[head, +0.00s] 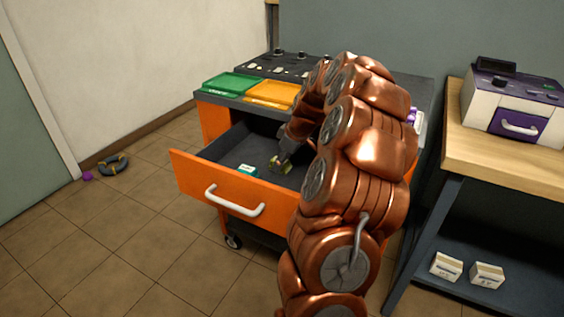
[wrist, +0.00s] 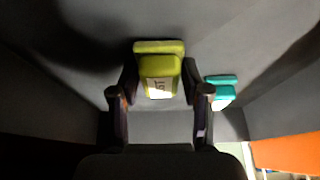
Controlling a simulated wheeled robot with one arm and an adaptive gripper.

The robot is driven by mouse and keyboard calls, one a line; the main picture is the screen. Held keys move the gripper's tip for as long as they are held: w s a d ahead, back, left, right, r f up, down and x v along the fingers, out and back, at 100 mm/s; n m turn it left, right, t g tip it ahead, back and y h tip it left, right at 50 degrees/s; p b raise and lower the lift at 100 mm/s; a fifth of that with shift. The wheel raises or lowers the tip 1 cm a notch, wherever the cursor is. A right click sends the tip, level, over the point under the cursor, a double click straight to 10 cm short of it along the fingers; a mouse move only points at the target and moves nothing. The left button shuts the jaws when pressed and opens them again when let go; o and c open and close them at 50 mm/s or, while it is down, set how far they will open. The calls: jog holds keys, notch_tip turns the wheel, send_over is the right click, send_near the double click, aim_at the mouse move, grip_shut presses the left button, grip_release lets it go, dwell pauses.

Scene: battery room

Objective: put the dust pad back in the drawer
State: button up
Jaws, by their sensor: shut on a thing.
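The dust pad (wrist: 159,66) is a yellow-green block with a white label, seen between the two fingers in the wrist view. My gripper (wrist: 160,95) is shut on it, one finger at each side. I cannot tell whether the pad touches the floor. My arm hides the drawer's right part.
A teal block (head: 246,170) with a white label lies in the drawer, left of the pad; the wrist view shows it right of my gripper (wrist: 221,90). Green (head: 230,84) and yellow (head: 272,93) trays sit on the cart top above. A wooden bench (head: 505,146) stands at right.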

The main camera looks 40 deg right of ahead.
jog(key=shift+f, duration=0.1)
jog(key=o, duration=1.1)
jog(key=shift+r, duration=0.4)
jog(key=v, duration=0.5)
jog(key=shift+s+d+f, duration=0.15)
jog(key=shift+s, duration=0.15)
jog(key=s+d, duration=0.1)
jog(key=s, duration=0.2)
jog(key=s+d, duration=0.1)
jog(key=s, duration=0.3)
jog(key=s+d, duration=0.1)
jog(key=s, duration=0.3)
jog(key=shift+d+f+p, duration=0.1)
jog(key=shift+p, duration=0.25)
